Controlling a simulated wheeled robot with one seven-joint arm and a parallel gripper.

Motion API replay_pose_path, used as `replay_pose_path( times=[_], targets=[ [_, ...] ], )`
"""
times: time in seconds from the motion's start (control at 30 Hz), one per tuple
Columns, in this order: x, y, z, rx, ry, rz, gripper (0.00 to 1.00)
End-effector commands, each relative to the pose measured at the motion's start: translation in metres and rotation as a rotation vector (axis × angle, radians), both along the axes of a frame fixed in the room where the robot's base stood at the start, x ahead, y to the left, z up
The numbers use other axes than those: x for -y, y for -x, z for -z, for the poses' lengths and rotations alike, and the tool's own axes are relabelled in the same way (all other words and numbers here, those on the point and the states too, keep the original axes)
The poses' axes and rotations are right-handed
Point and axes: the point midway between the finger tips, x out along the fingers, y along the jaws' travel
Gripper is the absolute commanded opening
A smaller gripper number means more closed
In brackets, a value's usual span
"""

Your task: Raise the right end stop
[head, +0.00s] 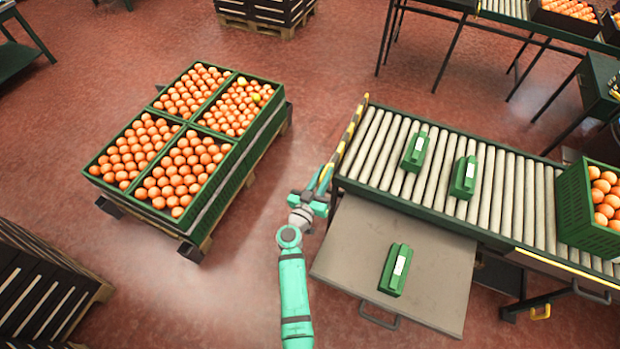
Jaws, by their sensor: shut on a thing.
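A yellow-and-black striped end stop (352,130) runs along the left end of the roller conveyor (499,190). My gripper (321,190) is at the near end of this bar and is shut on it. The jaws are small in this view, and the gripper's body partly hides the grip. I cannot tell exactly how high the bar stands against the rollers. No other striped bar shows clearly at the conveyor's right end.
Two green label-topped boxes (415,151) (464,177) sit on the rollers, and another (395,269) on the grey shelf (346,250) below. A green crate (573,208) of oranges is at right. A pallet with orange-filled crates (231,165) stands left; red floor between is clear.

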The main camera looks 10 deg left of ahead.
Motion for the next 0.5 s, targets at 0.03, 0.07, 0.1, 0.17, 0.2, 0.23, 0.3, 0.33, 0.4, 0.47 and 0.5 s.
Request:
replay_pose_path(
  times=[0.03, 0.07, 0.1, 0.17, 0.2, 0.23, 0.3, 0.33, 0.4, 0.47, 0.5],
  targets=[
    [0.0094, 0.0009, -0.0008, -0.004, 0.002, 0.015, 0.00],
    [0.0114, 0.0008, -0.0021, -0.003, 0.002, 0.017, 0.00],
    [0.0133, 0.0007, -0.0034, -0.004, 0.004, 0.020, 0.00],
    [0.0151, 0.0005, -0.0046, -0.003, 0.004, 0.023, 0.00],
    [0.0158, 0.0005, -0.0050, -0.003, 0.004, 0.024, 0.00],
    [0.0160, 0.0005, -0.0053, -0.003, 0.004, 0.024, 0.00],
    [0.0159, 0.0004, -0.0056, -0.002, 0.005, 0.025, 0.00],
    [0.0159, 0.0004, -0.0057, -0.002, 0.005, 0.025, 0.00],
    [0.0159, 0.0003, -0.0063, -0.001, 0.005, 0.025, 0.00],
    [0.0163, 0.0001, -0.0065, -0.001, 0.005, 0.026, 0.21],
    [0.0167, 0.0000, -0.0065, -0.001, 0.005, 0.026, 0.30]
  ],
)
